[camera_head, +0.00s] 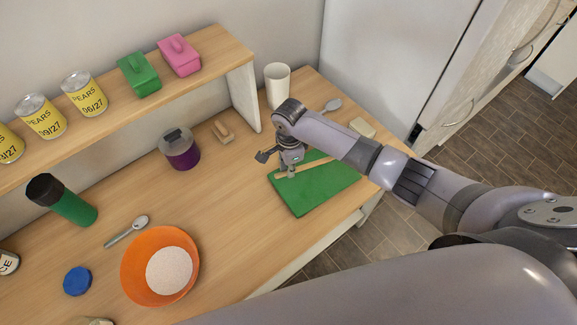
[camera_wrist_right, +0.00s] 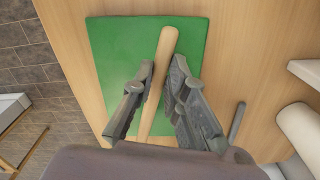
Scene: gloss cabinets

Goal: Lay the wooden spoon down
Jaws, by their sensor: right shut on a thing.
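The wooden spoon is a pale stick (camera_head: 311,164) low over the green cutting board (camera_head: 325,189), and I cannot tell whether it touches the board. In the right wrist view its handle (camera_wrist_right: 166,46) runs between the fingers of my right gripper (camera_wrist_right: 161,80), with the board (camera_wrist_right: 113,50) behind it. My right gripper (camera_head: 289,171) is shut on the spoon, pointing down over the board's far left part. The spoon's far end is hidden behind the gripper. My left gripper is not in view.
A white cup (camera_head: 277,85), a metal spoon (camera_head: 331,104) and a cream block (camera_head: 362,127) stand or lie behind my right arm. Left are a wooden piece (camera_head: 222,131), a purple jar (camera_head: 180,149) and an orange bowl (camera_head: 133,270). A shelf (camera_head: 205,48) rises behind.

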